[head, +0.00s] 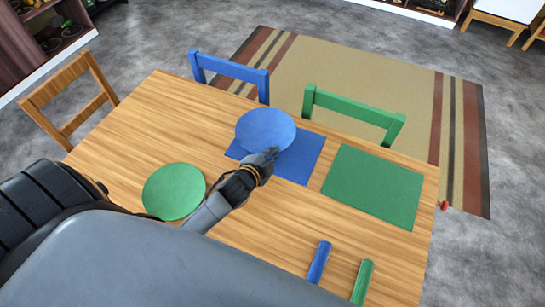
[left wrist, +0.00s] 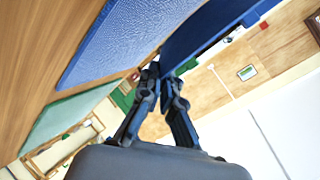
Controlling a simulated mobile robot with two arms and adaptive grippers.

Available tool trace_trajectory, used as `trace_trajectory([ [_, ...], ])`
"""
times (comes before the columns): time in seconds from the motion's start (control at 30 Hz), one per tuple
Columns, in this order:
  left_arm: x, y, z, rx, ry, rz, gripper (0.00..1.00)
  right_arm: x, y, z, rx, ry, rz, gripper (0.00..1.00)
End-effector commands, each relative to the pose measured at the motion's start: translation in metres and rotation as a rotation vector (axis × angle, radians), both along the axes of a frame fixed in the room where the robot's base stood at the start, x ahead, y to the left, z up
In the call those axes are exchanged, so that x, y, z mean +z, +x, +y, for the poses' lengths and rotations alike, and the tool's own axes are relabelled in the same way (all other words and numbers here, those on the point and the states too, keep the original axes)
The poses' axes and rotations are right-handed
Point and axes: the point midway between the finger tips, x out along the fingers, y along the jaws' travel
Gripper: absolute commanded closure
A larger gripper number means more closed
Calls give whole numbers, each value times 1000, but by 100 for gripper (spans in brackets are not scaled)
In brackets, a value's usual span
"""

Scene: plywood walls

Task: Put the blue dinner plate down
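The blue dinner plate (head: 265,127) is round and held at its near rim by my left gripper (head: 268,158), above the blue placemat (head: 303,163). In the left wrist view, the fingertips (left wrist: 163,78) close on the edge of the plate (left wrist: 203,28). A gap shows there between the plate and the textured blue placemat (left wrist: 125,38). In the head view the plate covers the upper left part of the placemat. My right gripper is not in view.
A green round plate (head: 174,191) lies on the wooden table (head: 140,130). A green placemat (head: 372,187) lies to the right. Blue (head: 319,262) and green (head: 361,283) bars show at the near side. Blue (head: 230,72), green (head: 352,108) and wooden (head: 62,92) chairs stand around.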

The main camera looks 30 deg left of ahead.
Motion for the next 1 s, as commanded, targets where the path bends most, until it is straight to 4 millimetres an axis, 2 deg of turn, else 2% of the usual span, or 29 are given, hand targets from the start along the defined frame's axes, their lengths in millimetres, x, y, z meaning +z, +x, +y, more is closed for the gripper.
trace_trajectory([
  [0.17, -9, 8, 5, 1, 0, -2, 100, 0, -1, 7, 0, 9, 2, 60],
  [0.4, -37, 8, 4, 0, -1, -1, 100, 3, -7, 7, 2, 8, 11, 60],
  [0.8, -43, 7, 4, -1, -1, -2, 100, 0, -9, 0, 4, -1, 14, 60],
  [0.9, -43, 7, 4, -1, 0, -1, 85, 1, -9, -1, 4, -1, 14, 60],
  [1.0, -42, 7, 4, 0, -1, -1, 85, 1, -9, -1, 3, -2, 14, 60],
])
